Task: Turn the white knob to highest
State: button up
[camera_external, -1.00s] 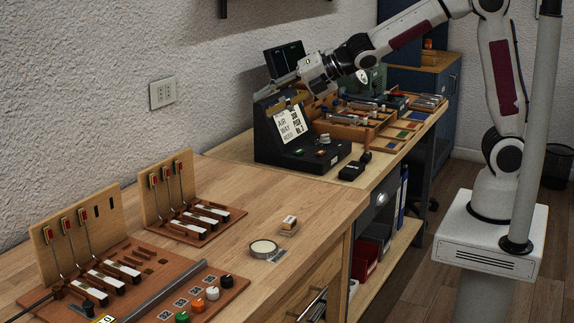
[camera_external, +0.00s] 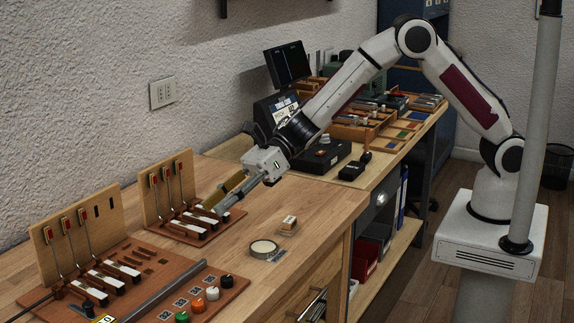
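The white knob (camera_external: 212,293) stands on the reddish-brown control board (camera_external: 236,287) at the bottom of the view, in a row between an orange-red knob (camera_external: 197,305) and a black knob (camera_external: 227,281). A green knob (camera_external: 182,317) is at the near end of the row. Small printed labels lie beside the knobs. I cannot read the white knob's setting. My gripper (camera_external: 222,200) is above the smaller key model (camera_external: 202,225), up and behind the white knob and clear of it. Its fingers point down and left; their opening is too small to judge.
Two upright wooden panels with red-topped rods (camera_external: 80,235) stand along the wall side. A grey bar (camera_external: 165,290) runs beside the knobs. A tape roll (camera_external: 263,248) and a small block (camera_external: 289,223) lie to the right. The bench between them and the knobs is clear.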

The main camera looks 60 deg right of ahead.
aim_at(213, 288)
jog(key=s+a+f+n+g, duration=0.1)
jog(key=s+a+f+n, duration=0.1)
jog(key=s+a+f+n+g, duration=0.2)
jog(key=s+f, duration=0.1)
jog(key=s+a+f+n+g+y, duration=0.1)
jog(key=s+a+f+n, duration=0.1)
jog(key=s+a+n, duration=0.1)
jog(key=shift+s+f+g, duration=0.2)
jog(key=shift+f+g, duration=0.1)
jog(key=shift+d, duration=0.1)
jog(key=shift+x, duration=3.9)
grip_shut()
